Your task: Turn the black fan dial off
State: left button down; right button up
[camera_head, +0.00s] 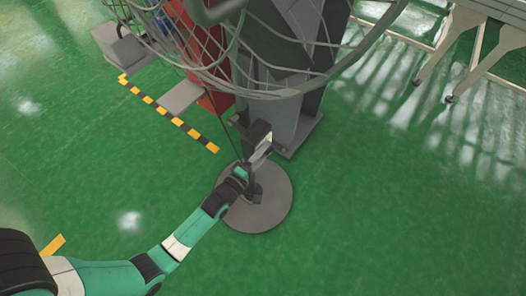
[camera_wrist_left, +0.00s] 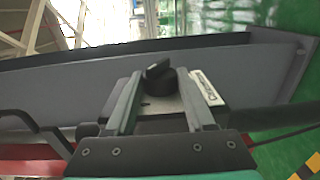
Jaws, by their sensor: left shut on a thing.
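The black fan dial (camera_wrist_left: 158,78) sits on a grey control box (camera_wrist_left: 205,88) with a white label, and shows between the two fingers of my left gripper (camera_wrist_left: 158,88) in the left wrist view. The gripper is shut on the dial, though contact at each finger is hard to make out. In the head view my left gripper (camera_head: 244,168) is at the fan's control box (camera_head: 259,137), on the pole above the round grey base (camera_head: 262,210). The dial cannot be made out there. My right gripper is not in view.
The fan's wire cage (camera_head: 285,92) hangs above the control box. A grey column (camera_head: 287,122) stands close behind the pole. Yellow-black floor tape (camera_head: 172,117) runs at the left. A white-legged table (camera_head: 462,50) is at the upper right. Green floor is open at the right.

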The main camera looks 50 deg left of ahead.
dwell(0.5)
pick_arm(q)
jog(key=shift+c, duration=1.4)
grip_release()
jog(key=p+v, duration=0.3)
jog(key=v, duration=0.8)
jog(key=shift+s+f+p, duration=0.15)
jog(key=shift+s+p, duration=0.15)
jog(key=shift+p, duration=0.05)
jog(key=shift+d, duration=0.1)
